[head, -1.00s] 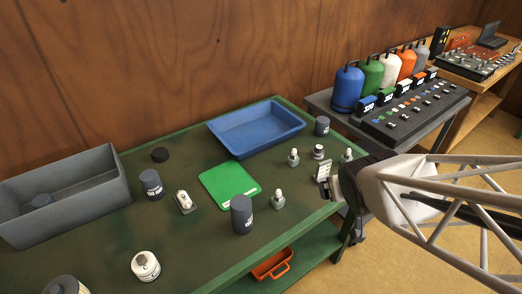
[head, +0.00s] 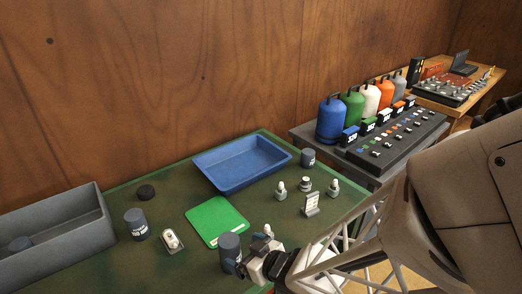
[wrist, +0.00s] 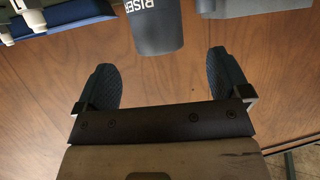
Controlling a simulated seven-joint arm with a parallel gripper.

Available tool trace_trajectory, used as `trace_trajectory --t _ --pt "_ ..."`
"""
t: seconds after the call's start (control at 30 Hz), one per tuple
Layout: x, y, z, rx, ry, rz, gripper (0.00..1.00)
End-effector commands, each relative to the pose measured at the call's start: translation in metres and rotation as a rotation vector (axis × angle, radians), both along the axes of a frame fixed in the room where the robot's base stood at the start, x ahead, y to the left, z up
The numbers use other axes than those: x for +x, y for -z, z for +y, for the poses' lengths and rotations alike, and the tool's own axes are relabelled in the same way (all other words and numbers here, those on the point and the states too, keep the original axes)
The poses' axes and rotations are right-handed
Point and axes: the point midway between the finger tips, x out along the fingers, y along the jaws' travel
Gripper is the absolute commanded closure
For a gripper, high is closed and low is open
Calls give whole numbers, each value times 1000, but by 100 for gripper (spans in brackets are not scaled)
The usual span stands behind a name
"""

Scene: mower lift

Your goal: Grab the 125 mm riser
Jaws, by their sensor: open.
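Several dark grey cylinders with white labels stand on the green bench; the sizes are too small to read. The tallest riser (head: 229,248) stands near the front edge, just left of my gripper (head: 243,267) in the head view. A shorter one (head: 136,224) stands further left, and another (head: 307,157) is at the back right. In the wrist view a dark riser (wrist: 154,28) with "RISER" on it lies ahead, roughly between the two open fingers of my gripper (wrist: 164,78). No fingertip visibly touches it; its number is out of view.
A green mat (head: 216,220) lies behind the tall riser. A blue tray (head: 243,185) and small bottles (head: 280,191) stand further back. A grey bin (head: 62,262) holds another cylinder at the left.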

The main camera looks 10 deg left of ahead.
Motion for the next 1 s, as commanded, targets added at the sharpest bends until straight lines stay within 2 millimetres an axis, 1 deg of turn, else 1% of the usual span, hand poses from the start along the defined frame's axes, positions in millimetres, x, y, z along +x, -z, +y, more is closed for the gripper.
trace_trajectory --t 0.37,0.73,1.0 --pt "0 0 1 3 -3 -1 5" --pt "12 9 18 2 -3 0 5" --pt "14 10 20 3 -2 -1 5"
